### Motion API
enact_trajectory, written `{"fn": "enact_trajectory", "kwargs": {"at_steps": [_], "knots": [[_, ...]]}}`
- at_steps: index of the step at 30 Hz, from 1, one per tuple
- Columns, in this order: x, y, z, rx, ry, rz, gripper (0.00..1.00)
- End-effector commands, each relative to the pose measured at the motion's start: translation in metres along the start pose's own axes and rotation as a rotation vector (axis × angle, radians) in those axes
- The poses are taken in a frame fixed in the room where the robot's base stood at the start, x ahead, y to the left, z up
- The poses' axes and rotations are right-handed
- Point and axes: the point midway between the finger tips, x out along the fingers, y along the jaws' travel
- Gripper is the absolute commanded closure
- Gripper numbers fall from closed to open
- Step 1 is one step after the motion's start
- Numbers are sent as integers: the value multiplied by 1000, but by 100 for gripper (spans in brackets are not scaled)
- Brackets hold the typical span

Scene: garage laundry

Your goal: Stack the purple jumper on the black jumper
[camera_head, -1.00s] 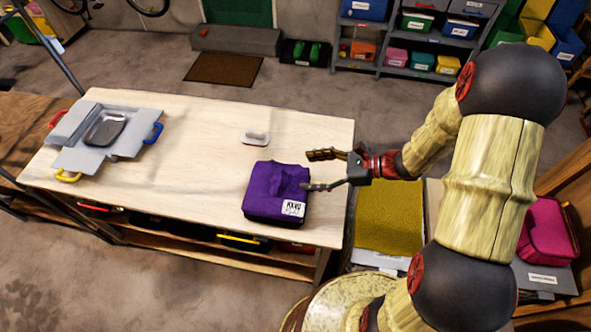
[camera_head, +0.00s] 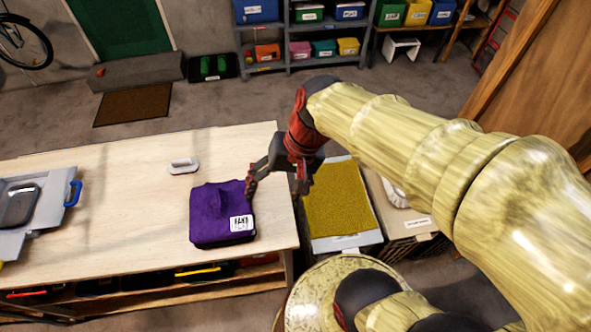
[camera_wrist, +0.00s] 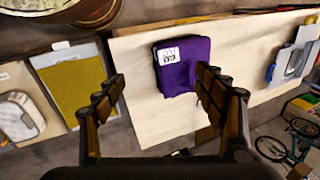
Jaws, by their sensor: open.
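The purple jumper (camera_head: 215,205) lies folded on the right end of the pale wooden table (camera_head: 110,230), with a white label at its front right corner. A dark strip shows along its lower front edge; I cannot tell whether this is shadow or another garment. My gripper (camera_head: 277,181) points down, open and empty, at the right of the jumper, near the table's right edge. One finger appears close to the jumper's right side; I cannot tell if they touch. In the wrist view the jumper (camera_wrist: 180,62) shows beyond the spread fingers (camera_wrist: 160,80). I cannot make out a black jumper.
A small white-rimmed item (camera_head: 183,166) sits behind the jumper. A grey tray (camera_head: 22,215) with coloured handles is at the table's left. A box with a mustard-yellow top (camera_head: 340,200) stands right of the table. The table between tray and jumper is clear.

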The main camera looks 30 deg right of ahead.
Motion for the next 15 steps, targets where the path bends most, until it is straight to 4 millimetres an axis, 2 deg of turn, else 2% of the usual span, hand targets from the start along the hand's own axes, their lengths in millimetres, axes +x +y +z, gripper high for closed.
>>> {"fn": "enact_trajectory", "kwargs": {"at_steps": [1, 3, 7, 11, 15], "knots": [[-16, 2, 4, -102, 75, 33, 29], [-35, 8, 4, -227, 167, 83, 29], [-64, 15, 5, -398, 301, 157, 29], [-80, 19, 4, -484, 375, 198, 29], [-84, 20, 4, -508, 393, 211, 29]]}}
